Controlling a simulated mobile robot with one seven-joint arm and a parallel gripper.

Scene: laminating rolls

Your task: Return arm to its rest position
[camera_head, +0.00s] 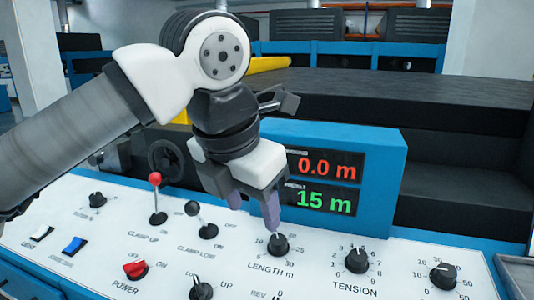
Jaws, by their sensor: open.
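My gripper (254,212) hangs from my arm just above the control panel (318,262), pointing down. Its two purple-grey fingers are apart with nothing visible between them. The right fingertip is close above the black LENGTH knob (278,244); I cannot tell whether it touches it. The blue-framed display (320,183) behind my gripper reads 0.0 m in red and 15 m in green, its left part hidden by my gripper.
Around my gripper stand a red-ball lever (156,197), a black-ball lever (200,220), a red POWER knob (136,269) and a TENSION knob (357,260). Another knob (443,276) is at the right. A dark machine bed (420,95) lies behind. The space above the panel's right side is clear.

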